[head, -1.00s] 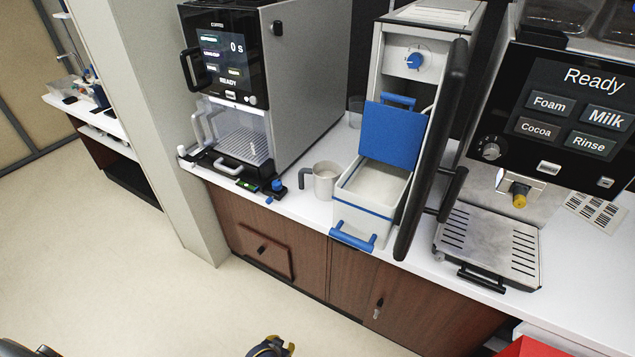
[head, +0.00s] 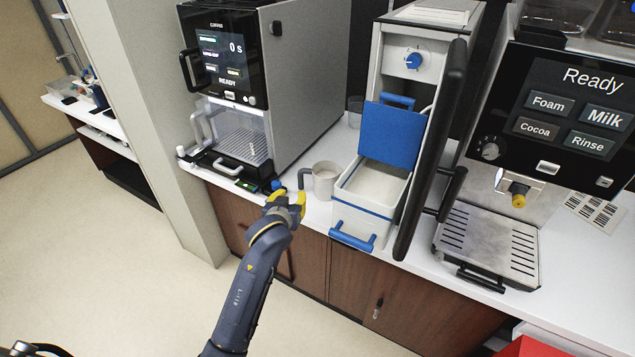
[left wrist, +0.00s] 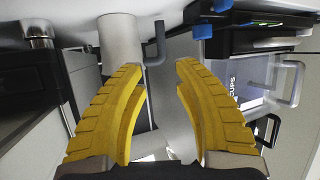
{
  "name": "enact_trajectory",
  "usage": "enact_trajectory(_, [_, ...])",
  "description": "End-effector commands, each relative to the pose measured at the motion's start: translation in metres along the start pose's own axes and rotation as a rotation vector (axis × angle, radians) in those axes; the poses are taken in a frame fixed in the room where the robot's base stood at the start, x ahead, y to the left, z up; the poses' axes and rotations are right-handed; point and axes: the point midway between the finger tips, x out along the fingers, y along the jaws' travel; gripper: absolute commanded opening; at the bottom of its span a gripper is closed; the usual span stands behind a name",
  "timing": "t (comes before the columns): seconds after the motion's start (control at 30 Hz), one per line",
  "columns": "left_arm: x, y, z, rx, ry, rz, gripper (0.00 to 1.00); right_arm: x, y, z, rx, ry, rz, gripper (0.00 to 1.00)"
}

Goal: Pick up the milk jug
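The milk jug (head: 325,181) is a small pale grey cup with a dark handle on its left side. It stands upright on the white counter, left of the blue-lidded drawer. My left gripper (head: 288,198) is at the counter's front edge, just left of and in front of the jug. Its yellow fingers are apart. In the left wrist view, the jug (left wrist: 120,38) and its handle (left wrist: 155,46) lie beyond the fingertips of the open, empty gripper (left wrist: 160,66). The handle is roughly in line with the gap. My right gripper is not in view.
A coffee machine (head: 290,75) stands at the left, with a drip tray and small blue-topped items in front. The open drawer (head: 350,212) with its blue handle is close on the jug's right. A second machine (head: 565,110) is at the right. A glass (head: 356,108) stands behind.

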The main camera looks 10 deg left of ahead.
Motion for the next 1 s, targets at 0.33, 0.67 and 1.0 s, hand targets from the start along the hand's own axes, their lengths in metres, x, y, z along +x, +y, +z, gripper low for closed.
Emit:
enact_trajectory(0.33, [0.063,-0.001,0.000,0.003,-0.001,-0.002,0.30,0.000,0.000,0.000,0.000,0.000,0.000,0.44])
enact_trajectory(0.67, [0.102,-0.001,0.000,0.002,-0.001,-0.001,0.30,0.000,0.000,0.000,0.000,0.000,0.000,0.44])
enact_trajectory(1.0, [0.117,-0.001,-0.002,0.002,0.000,-0.001,0.30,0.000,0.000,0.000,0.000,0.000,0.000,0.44])
